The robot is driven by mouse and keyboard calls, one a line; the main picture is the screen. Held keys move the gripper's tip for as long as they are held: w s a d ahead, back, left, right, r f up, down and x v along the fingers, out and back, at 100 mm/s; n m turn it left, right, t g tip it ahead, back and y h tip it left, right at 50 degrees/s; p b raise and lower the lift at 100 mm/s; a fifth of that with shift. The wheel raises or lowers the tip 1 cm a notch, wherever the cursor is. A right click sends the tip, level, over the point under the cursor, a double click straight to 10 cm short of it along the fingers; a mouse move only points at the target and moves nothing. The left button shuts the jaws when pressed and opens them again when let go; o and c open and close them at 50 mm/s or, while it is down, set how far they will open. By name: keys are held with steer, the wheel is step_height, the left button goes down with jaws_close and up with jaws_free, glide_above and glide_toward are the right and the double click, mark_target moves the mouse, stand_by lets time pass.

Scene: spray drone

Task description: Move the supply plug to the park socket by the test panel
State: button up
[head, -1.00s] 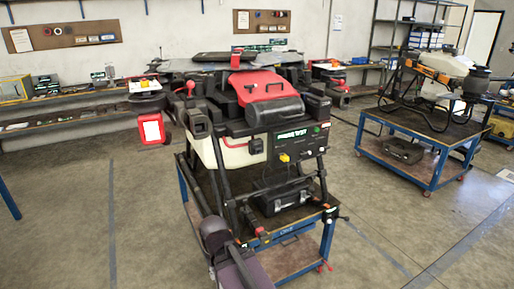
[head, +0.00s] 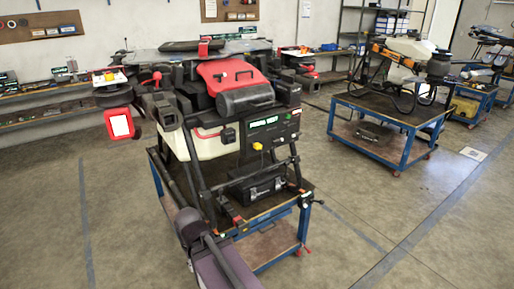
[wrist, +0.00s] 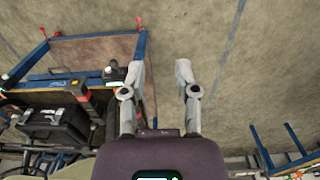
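A black test panel (head: 284,132) with a green lit display is on the front of a large spray drone (head: 208,136) in the head view. A small yellow plug (head: 257,146) sits at the panel's lower left part; I cannot tell for sure that it is the supply plug. The park socket is too small to make out. My gripper (wrist: 161,70) shows in the wrist view with its two fingers wide apart and nothing between them. It is over bare floor beside the drone's cart, apart from the panel.
The drone stands on a blue-framed cart (head: 283,243). A black case (head: 257,185) lies on it below the panel, and also shows in the wrist view (wrist: 52,122). A second cart (head: 397,152) with another drone stands at right. The floor between and in front is clear.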

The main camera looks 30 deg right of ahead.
steer(key=o, duration=0.5)
steer(key=shift+c, duration=0.2)
steer(key=shift+w+d+f+y, duration=0.15)
steer(key=shift+w+y, duration=0.15)
steer(key=shift+w, duration=0.35)
steer(key=w+d+r+m+t+y+b, duration=0.1)
steer(key=w+d+r+m+t+y, duration=0.2)
steer(key=w+d+t, duration=0.35)
steer(key=w+d+r+m+t+y+b, duration=0.2)
steer(key=w+d+m+t, duration=0.15)
steer(key=w+d, duration=0.5)
steer(key=m+t+h+b, duration=0.2)
steer(key=m+t+h, duration=0.5)
steer(key=m, duration=0.5)
glide_toward(260, 148)
steer(key=w+t+y, duration=0.1)
steer(key=w, duration=0.1)
steer(key=shift+s+d+f+n, duration=0.2)
steer(key=shift+d+f+n, duration=0.05)
steer(key=shift+d+f, duration=0.1)
steer(key=shift+w, duration=0.1)
steer(key=shift+w, duration=4.4)
